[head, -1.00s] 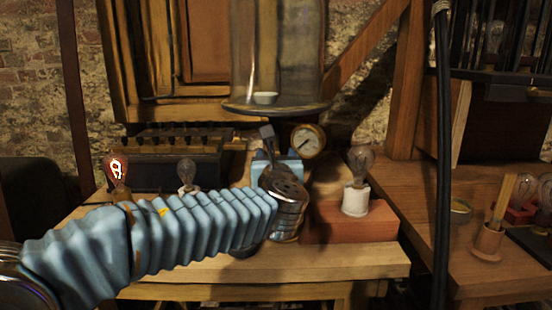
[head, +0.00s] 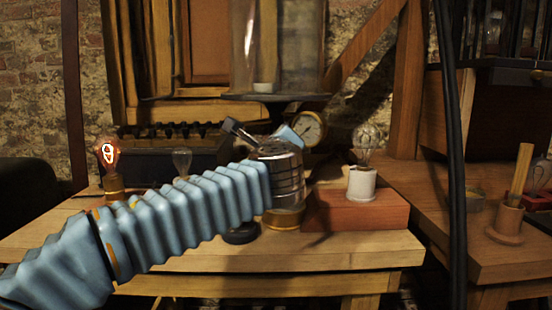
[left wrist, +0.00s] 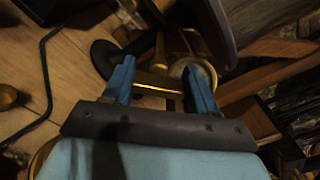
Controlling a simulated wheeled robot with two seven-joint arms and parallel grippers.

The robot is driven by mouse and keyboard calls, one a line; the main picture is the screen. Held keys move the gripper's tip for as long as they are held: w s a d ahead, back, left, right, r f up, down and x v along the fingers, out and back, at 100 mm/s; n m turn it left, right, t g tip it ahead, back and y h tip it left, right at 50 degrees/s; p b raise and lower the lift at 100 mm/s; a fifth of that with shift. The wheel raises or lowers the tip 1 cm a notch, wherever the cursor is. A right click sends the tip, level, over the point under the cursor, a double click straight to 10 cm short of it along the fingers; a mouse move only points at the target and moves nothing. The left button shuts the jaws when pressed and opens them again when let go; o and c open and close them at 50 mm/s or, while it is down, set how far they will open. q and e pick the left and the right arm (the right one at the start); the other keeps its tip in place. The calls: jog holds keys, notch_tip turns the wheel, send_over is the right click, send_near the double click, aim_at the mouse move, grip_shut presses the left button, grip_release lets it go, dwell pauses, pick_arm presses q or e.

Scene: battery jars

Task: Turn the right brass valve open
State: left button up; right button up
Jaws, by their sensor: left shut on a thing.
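My left gripper (head: 264,134) reaches in from the left to the pump stand under the glass bell jar (head: 278,50). In the left wrist view its two blue fingers (left wrist: 159,73) stand apart, with a brass valve handle (left wrist: 155,84) lying across between them. The gripper is shut on this handle. A brass stem (left wrist: 160,46) shows just beyond it. In the head view my wrist hides the valve. Which way the handle points relative to its pipe is hard to tell. My right gripper is in neither view.
A brass-rimmed gauge (head: 309,128) sits close to the right of the gripper. A bulb on a red block (head: 355,209) stands further right. A lit bulb (head: 107,154) and an unlit bulb (head: 182,161) stand left, near my arm. A black cable (head: 452,160) hangs at the right.

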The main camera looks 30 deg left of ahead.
pick_arm(q)
jog(key=n+b, duration=0.1)
jog(key=n, duration=0.1)
jog(key=n+b, duration=0.1)
jog(key=b, duration=0.1)
jog(key=n+b, duration=0.1)
jog(key=n, duration=0.1)
jog(key=shift+s+a+f+n+b, duration=0.1)
jog(key=shift+a+f+n+b, duration=0.05)
jog(key=shift+f+n+b, duration=0.15)
jog(key=shift+n+b, duration=1.1)
jog(key=shift+n, duration=0.9)
jog(key=o, duration=1)
jog(key=shift+a, duration=0.1)
jog(key=shift+r, duration=0.1)
